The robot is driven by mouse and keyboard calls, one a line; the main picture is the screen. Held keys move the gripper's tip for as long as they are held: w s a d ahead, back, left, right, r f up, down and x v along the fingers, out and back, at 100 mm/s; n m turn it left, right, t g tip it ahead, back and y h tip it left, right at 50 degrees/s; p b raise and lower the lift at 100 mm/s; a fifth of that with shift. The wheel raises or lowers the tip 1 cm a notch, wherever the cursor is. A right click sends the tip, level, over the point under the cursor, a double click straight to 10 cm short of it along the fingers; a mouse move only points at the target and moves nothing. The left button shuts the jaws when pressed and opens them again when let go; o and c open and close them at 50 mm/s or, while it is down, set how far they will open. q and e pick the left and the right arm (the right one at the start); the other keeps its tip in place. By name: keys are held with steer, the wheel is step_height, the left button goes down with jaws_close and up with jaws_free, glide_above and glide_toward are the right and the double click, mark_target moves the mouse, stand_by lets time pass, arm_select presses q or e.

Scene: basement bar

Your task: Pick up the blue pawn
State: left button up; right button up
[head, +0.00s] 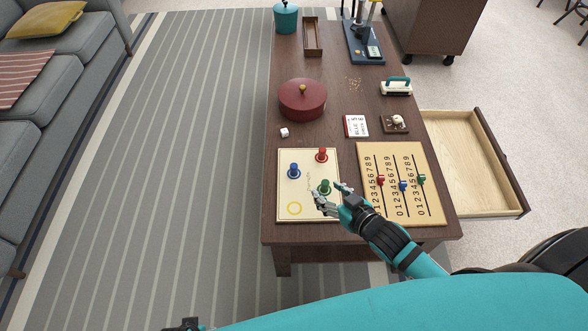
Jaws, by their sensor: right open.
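The blue pawn (293,170) stands upright on the left part of the cream game board (290,192). A red pawn (321,156) stands to its upper right, and a green pawn (325,186) to its lower right. A yellow ring (294,208) is marked on the board's lower left. My right gripper (327,190) is open over the right side of the board. Its fingers are close to the green pawn and partly cover it; I cannot tell whether they touch. The gripper is apart from the blue pawn, to its right.
A number board (431,203) with coloured sliders lies right of the game board. An open drawer (470,165) juts out at the table's right.

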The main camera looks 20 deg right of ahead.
steer(key=b, duration=0.3)
glide_toward(295, 167)
steer(key=shift+t+y, duration=0.3)
steer(key=shift+y, duration=0.1)
steer(key=x, duration=0.2)
steer(key=d+x, duration=0.1)
steer(key=x, duration=0.2)
steer(key=shift+w+f, duration=0.1)
steer(key=shift+w, duration=0.1)
steer(key=b+x, duration=0.1)
steer(key=x, duration=0.1)
steer(key=b+x, duration=0.1)
steer(key=x, duration=0.2)
steer(key=shift+a+f, duration=0.3)
arm_select(q)
steer(key=w+r+t, duration=0.1)
steer(key=w+r, duration=0.2)
steer(key=r, duration=1.3)
steer(key=shift+r, duration=0.4)
arm_select(e)
steer(key=shift+c, duration=0.3)
steer(key=c, duration=0.9)
